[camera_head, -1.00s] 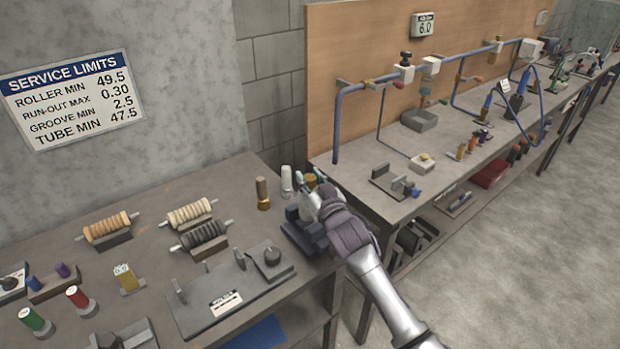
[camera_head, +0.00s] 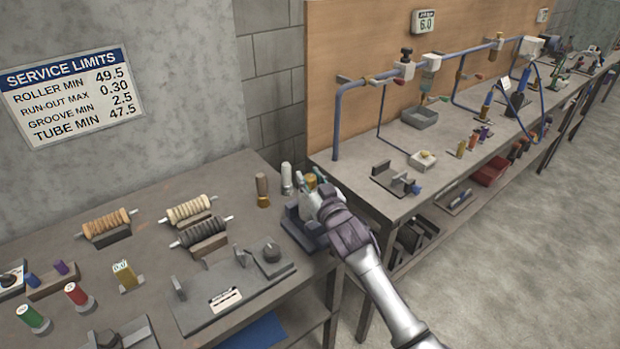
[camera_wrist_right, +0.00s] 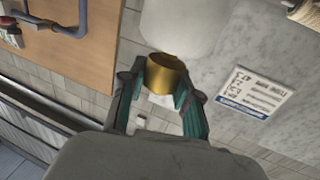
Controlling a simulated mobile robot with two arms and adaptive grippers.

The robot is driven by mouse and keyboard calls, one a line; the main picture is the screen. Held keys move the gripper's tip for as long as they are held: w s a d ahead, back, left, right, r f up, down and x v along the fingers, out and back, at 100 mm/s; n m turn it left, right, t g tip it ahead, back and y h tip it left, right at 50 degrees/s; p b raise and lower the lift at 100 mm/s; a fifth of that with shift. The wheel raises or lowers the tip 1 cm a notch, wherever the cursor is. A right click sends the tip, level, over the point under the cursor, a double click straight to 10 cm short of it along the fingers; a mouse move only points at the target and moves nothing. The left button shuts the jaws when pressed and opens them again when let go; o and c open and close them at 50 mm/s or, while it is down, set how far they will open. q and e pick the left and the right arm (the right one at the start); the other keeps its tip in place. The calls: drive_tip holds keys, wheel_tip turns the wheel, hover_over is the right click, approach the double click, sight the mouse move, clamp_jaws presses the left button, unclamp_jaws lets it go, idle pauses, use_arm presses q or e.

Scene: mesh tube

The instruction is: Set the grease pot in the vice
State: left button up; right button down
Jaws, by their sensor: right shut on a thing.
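My right gripper (camera_head: 318,187) is shut on a gold cylindrical pot (camera_wrist_right: 166,74), which I take to be the grease pot. The wrist view shows the pot between the two green-lined fingers. In the head view only a little of the pot (camera_head: 310,181) shows beside the fingers. The dark blue-grey vice (camera_head: 298,230) stands at the bench's right end, below and just left of my gripper. My gripper and wrist cover much of the vice, so I cannot tell whether the pot touches its jaws. My left gripper is not in view.
A brown-and-gold cylinder (camera_head: 263,188) and a white bottle (camera_head: 286,178) stand close behind the vice. Ribbed rollers (camera_head: 108,229) on stands and a grey gauge plate (camera_head: 228,298) lie to the left. A gap separates this bench from the pipework bench (camera_head: 440,165).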

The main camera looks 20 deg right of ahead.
drive_tip(key=shift+f+b, duration=0.65)
drive_tip(key=shift+f, duration=0.25)
idle(0.7)
drive_tip(key=c, duration=0.7)
unclamp_jaws()
drive_tip(key=shift+c, duration=0.2)
drive_tip(key=shift+f, duration=0.1)
